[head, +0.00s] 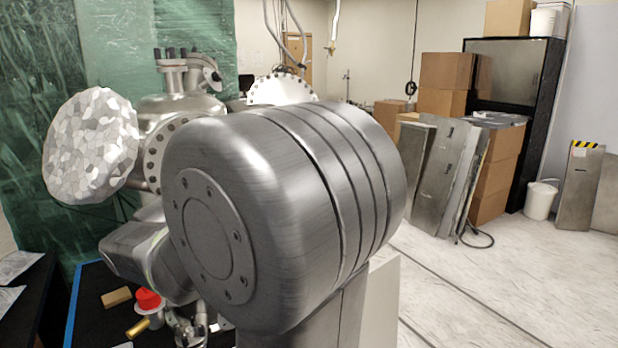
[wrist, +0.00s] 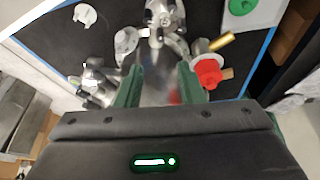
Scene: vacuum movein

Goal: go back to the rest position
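My gripper (wrist: 160,82) shows in the wrist view with its two green fingers apart. It points down over a dark table (wrist: 110,25) with blue tape along its edge. A blurred grey patch shows between the fingers, and I see nothing clearly held. In the head view my large grey arm joint fills the middle and hides the gripper. The dark table (head: 88,308) is partly visible at the lower left there.
By the fingers are a red-capped part (wrist: 208,72), a brass cylinder (wrist: 222,40) and metal fittings (wrist: 97,82). A steel vacuum chamber (head: 180,103) stands behind my arm. Boxes (head: 447,70) and leaning panels (head: 440,175) are at the right. Floor (head: 490,290) is clear at front right.

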